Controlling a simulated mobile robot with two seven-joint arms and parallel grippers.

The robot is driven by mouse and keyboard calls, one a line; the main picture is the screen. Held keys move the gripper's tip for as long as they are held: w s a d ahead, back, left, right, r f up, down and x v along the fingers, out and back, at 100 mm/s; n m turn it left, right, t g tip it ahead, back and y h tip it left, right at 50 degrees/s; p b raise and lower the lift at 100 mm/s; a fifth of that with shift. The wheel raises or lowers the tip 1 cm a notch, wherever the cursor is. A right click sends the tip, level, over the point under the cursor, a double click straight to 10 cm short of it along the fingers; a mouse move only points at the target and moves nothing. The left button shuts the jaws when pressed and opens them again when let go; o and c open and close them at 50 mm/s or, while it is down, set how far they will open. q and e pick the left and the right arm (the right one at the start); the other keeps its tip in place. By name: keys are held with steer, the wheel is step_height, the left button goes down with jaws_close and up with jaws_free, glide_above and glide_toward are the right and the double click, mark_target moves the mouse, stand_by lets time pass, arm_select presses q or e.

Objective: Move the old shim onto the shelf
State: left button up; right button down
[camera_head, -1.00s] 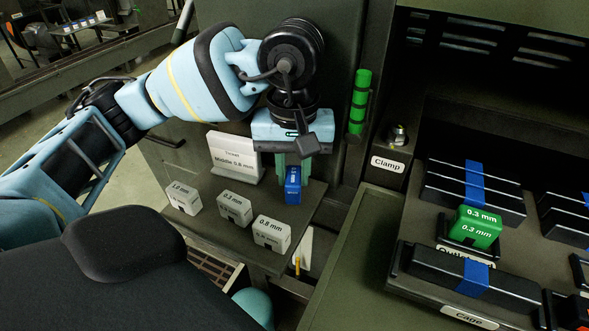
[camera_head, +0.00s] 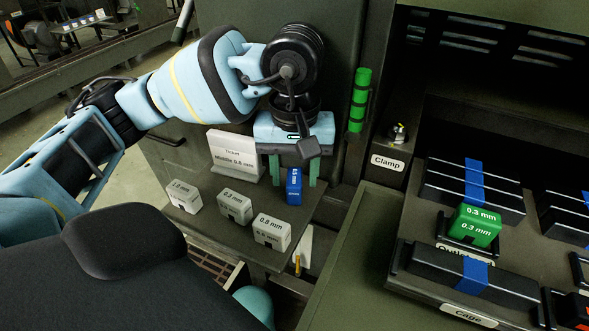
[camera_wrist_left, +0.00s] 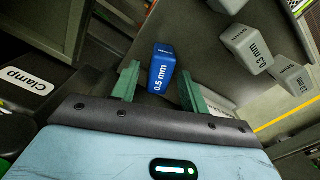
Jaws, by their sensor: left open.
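A blue shim block (camera_head: 294,187) marked 0.5 mm in the wrist view (camera_wrist_left: 162,72) stands upright on the shelf (camera_head: 262,203), near its right edge. My left gripper (camera_head: 294,172) is open above it, with green fingers apart on either side of the block. In the wrist view there is a gap between the block and each finger. A green 0.3 mm shim (camera_head: 474,227) sits in a black holder in the machine at the right. My right gripper is not in view.
Grey shims marked 1.0 mm (camera_head: 184,196), 0.3 mm (camera_head: 235,207) and 0.8 mm (camera_head: 272,231) stand on the shelf. A white ticket card (camera_head: 236,158) stands behind them. Black blocks with blue bands (camera_head: 474,186) and a Clamp label (camera_head: 388,163) are on the machine side.

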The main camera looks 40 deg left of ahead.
arm_select(q)
step_height(320, 180, up, 12)
steer(key=p, duration=0.2)
steer(key=shift+r, duration=0.2)
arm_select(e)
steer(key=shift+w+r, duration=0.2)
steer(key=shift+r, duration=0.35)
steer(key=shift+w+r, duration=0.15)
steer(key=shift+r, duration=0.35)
arm_select(q)
step_height(320, 180, up, 14)
steer(key=p, duration=0.9)
glide_above(295, 176)
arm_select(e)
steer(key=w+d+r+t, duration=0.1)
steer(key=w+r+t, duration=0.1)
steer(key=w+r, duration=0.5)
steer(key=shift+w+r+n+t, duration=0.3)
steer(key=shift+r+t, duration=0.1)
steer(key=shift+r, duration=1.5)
arm_select(q)
steer(key=shift+b, duration=0.3)
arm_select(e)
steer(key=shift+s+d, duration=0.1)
arm_select(q)
steer(key=shift+s+f, duration=0.1)
